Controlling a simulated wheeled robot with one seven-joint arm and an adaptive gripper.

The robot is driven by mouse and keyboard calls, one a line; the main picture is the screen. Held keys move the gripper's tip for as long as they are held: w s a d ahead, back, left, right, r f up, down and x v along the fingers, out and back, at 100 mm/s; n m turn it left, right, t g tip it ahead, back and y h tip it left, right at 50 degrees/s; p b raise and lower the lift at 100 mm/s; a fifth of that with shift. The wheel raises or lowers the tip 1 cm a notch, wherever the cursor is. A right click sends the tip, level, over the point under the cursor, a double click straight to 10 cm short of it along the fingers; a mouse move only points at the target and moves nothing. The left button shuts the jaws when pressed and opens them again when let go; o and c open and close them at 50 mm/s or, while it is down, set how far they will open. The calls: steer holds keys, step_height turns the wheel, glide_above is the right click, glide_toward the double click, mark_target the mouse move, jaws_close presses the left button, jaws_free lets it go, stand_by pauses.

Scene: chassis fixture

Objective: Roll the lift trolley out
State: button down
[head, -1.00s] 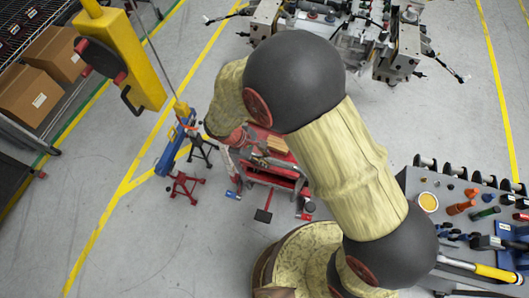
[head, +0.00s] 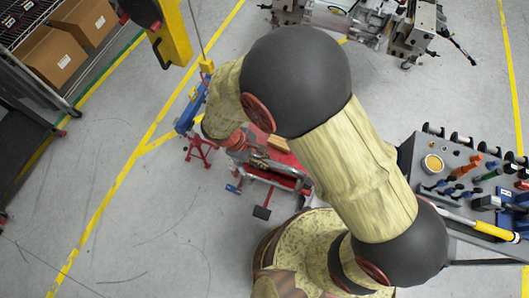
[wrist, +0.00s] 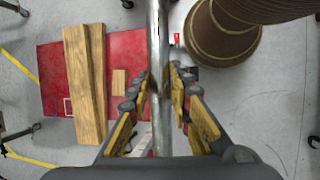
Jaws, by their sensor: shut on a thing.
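The lift trolley (head: 273,177) is a low red cart in the middle of the head view, partly hidden behind my arm. In the wrist view its red deck (wrist: 55,88) carries long wooden planks (wrist: 85,85) and a small wood block (wrist: 119,82). A bare metal handle bar (wrist: 157,30) runs up the middle of the wrist view. My gripper (wrist: 160,82) is shut on this bar, with a finger on each side. In the head view my arm hides most of the gripper.
A tool cart (head: 415,170) stands at right. Red jack stands (head: 200,148) and a blue-and-yellow hoist leg (head: 190,108) are left of the trolley. A shelf with cardboard boxes (head: 50,58) is at upper left; a chassis (head: 365,22) is at top. The lower-left floor is clear.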

steer(key=shift+s+a, duration=0.2)
steer(key=shift+s, duration=0.35)
steer(key=c, duration=1.6)
jaws_free()
steer(key=shift+w, duration=0.1)
steer(key=v, duration=1.2)
